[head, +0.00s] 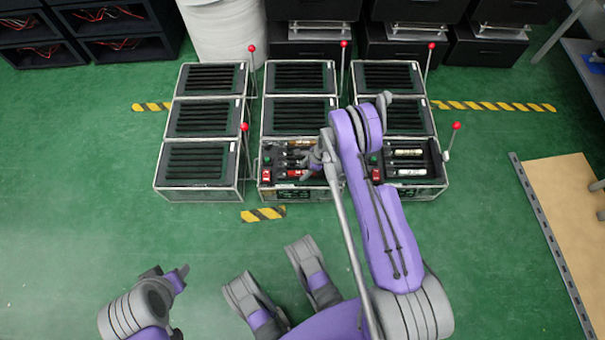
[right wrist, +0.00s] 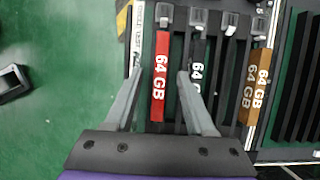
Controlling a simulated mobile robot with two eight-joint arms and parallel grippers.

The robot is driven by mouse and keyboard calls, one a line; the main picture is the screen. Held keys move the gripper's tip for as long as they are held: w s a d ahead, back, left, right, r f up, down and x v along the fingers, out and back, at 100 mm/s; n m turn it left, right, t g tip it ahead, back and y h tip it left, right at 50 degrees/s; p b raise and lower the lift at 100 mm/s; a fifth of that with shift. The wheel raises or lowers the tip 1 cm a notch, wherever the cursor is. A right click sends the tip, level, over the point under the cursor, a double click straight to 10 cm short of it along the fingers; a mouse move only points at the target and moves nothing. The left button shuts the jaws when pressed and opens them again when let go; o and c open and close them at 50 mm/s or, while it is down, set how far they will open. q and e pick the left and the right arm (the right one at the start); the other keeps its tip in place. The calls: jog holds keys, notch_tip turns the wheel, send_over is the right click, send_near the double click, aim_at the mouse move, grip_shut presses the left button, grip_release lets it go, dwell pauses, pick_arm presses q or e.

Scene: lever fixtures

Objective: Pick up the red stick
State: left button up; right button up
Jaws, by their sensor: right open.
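The red stick (right wrist: 160,76), lettered "64 GB", stands in a slot of the dark rack in the right wrist view. In the head view the red stick (head: 295,173) shows small in the front middle box, partly covered by my gripper. My right gripper (right wrist: 161,72) is open, with one finger on each side of the red stick's line. It also shows over that box in the head view (head: 313,168). Whether the fingers touch the stick I cannot tell.
A black stick (right wrist: 196,68) and a brown stick (right wrist: 255,86) stand right of the red one. The front right box (head: 437,172) holds more sticks. Levers with red knobs (head: 245,127) rise beside the boxes. Green floor is free in front.

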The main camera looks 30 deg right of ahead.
jog(key=shift+f, duration=0.2)
dwell(0.6)
jog(key=shift+c, duration=0.2)
grip_shut()
dwell(1.2)
